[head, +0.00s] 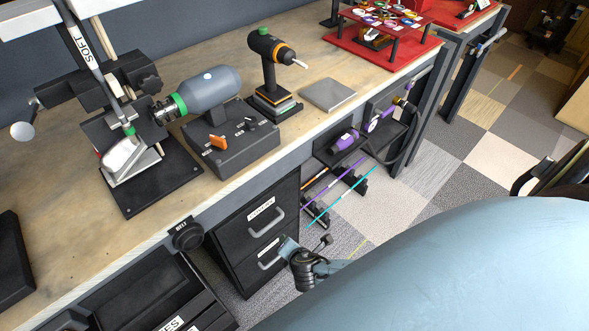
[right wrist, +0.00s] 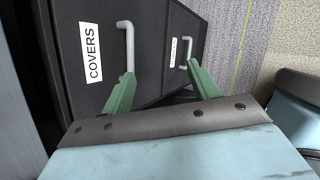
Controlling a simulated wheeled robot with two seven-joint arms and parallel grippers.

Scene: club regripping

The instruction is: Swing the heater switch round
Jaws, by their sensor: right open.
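The heater is a black box (head: 236,150) on the workbench, with a grey rounded cylinder (head: 209,88) with a green collar above it. An orange switch (head: 217,142) sits on the left of the box's sloped top, beside smaller dark controls. Its exact setting is too small to tell. My right gripper (head: 285,241) is low in front of the black drawers, below the bench top and well away from the switch. In the right wrist view its two green fingers (right wrist: 160,85) are spread apart with nothing between them. My left gripper is not in view.
Drawers (head: 259,223) with grey handles stand under the bench, one labelled COVERS (right wrist: 91,53). A clamp stand (head: 130,135) is left of the heater. A black and green tool (head: 268,60) and a grey plate (head: 327,95) are to its right. Coloured shafts (head: 340,195) rest lower down.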

